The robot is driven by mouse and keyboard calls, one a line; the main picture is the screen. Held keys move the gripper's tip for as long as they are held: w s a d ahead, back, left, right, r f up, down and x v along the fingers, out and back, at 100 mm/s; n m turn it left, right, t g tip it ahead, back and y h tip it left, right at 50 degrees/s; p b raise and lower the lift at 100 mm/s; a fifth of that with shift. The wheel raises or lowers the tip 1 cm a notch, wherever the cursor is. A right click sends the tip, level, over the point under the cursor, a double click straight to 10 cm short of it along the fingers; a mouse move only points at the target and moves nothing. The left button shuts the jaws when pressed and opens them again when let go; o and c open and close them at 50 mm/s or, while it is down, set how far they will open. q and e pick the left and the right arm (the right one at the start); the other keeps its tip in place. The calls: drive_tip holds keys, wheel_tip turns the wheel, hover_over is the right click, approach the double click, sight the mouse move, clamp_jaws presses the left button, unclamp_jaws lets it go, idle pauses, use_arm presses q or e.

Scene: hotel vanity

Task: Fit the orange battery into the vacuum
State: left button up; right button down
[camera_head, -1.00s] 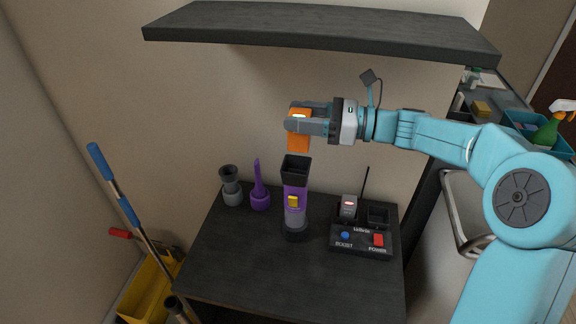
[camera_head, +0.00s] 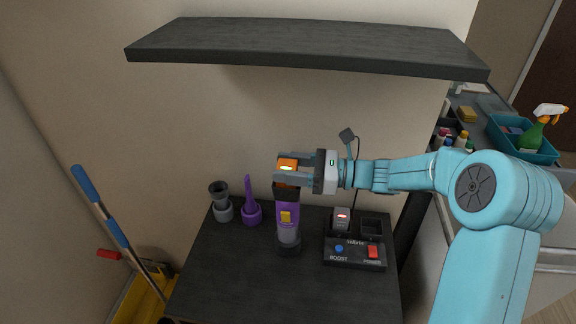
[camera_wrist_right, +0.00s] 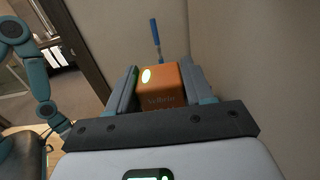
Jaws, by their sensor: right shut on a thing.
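The orange battery (camera_head: 287,165) is held in my right gripper (camera_head: 290,172), at the top of the vacuum. It also shows between the two fingers in the right wrist view (camera_wrist_right: 160,88), with a lit spot on its face. The vacuum (camera_head: 287,217) stands upright on the dark table, purple and grey with a yellow button and a black open top. The battery's lower part is hidden by the gripper and the vacuum's rim, so I cannot tell how deep it sits in the socket. My left gripper is not in view in the head view.
A black charger box (camera_head: 355,253) with a grey battery (camera_head: 341,220) and an empty slot stands right of the vacuum. A purple nozzle (camera_head: 251,207) and a grey nozzle (camera_head: 221,203) stand to its left. A dark shelf (camera_head: 310,45) overhangs above. The table's front is clear.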

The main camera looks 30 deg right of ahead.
drive_tip(key=shift+s+a+r, duration=0.1)
drive_tip(key=shift+s+a, duration=0.2)
drive_tip(key=shift+s, duration=0.05)
drive_tip(key=shift+c, duration=2.3)
unclamp_jaws()
drive_tip(key=shift+s+a+r, duration=0.1)
drive_tip(key=shift+s, duration=0.05)
drive_tip(key=shift+w+d+f, duration=0.25)
drive_tip(key=shift+w+d, duration=0.1)
drive_tip(key=shift+w, duration=0.15)
drive_tip(key=shift+s, duration=0.2)
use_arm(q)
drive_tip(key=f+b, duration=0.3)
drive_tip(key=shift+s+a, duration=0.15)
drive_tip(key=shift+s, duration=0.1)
use_arm(e)
drive_tip(key=v, duration=1.1)
drive_tip(key=shift+s+d+r, duration=0.15)
drive_tip(key=shift+s+d, duration=0.1)
drive_tip(key=shift+s, duration=0.1)
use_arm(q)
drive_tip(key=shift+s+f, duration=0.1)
